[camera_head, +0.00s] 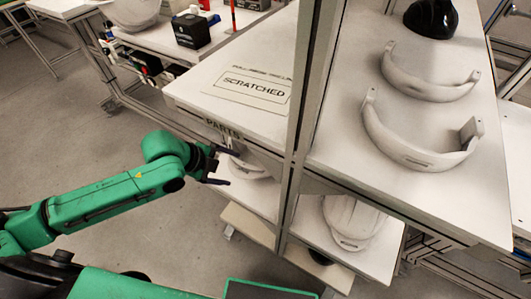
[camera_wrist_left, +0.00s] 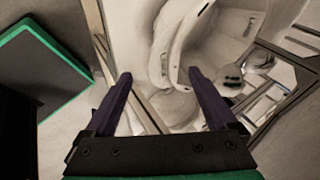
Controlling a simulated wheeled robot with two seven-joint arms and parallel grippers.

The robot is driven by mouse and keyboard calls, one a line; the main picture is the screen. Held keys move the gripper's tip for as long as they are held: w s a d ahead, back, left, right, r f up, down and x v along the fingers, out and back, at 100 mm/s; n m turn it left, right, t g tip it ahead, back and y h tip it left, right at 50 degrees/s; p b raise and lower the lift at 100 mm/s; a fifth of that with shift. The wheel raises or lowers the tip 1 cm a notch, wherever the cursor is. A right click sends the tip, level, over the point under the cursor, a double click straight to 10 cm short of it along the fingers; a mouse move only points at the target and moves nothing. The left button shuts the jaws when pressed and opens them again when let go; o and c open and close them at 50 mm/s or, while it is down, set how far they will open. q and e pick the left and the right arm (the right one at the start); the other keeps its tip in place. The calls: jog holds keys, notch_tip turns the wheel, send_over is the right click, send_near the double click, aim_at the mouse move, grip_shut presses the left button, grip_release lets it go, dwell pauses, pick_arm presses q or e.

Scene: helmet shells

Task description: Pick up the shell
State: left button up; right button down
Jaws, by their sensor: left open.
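A white curved shell (camera_head: 247,170) lies on the lower shelf under the tabletop marked SCRATCHED, partly hidden by the tabletop edge. My left gripper (camera_head: 228,168) is at the shelf opening, just left of this shell, with its dark fingers apart. In the left wrist view a white shell (camera_wrist_left: 163,40) with a small slot lies ahead of the open fingers (camera_wrist_left: 160,76). Its near end appears between the fingertips; I cannot tell whether they touch it. Other white shells, a front one (camera_head: 410,150) and a back one (camera_head: 425,85), rest on the right tabletop. My right gripper is not in view.
A metal post (camera_head: 300,110) stands right of the left gripper. A white helmet (camera_head: 350,220) sits on the lower right shelf. A black helmet (camera_head: 432,17) is at the back right. A black box (camera_head: 191,30) stands on the far table. The floor at left is clear.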

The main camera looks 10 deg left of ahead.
aim_at(237, 169)
pick_arm(q)
jog(key=x, duration=0.4)
jog(key=a+x, duration=0.1)
jog(key=x, duration=0.1)
jog(key=shift+w+d+f, duration=0.1)
jog(key=shift+w+f, duration=0.1)
jog(key=shift+w, duration=0.1)
jog(key=x, duration=0.6)
jog(key=shift+w+d+r, duration=0.1)
jog(key=shift+w+r, duration=0.05)
jog(key=shift+r, duration=0.1)
jog(key=c, duration=1.4)
grip_shut()
jog(key=shift+r, duration=0.1)
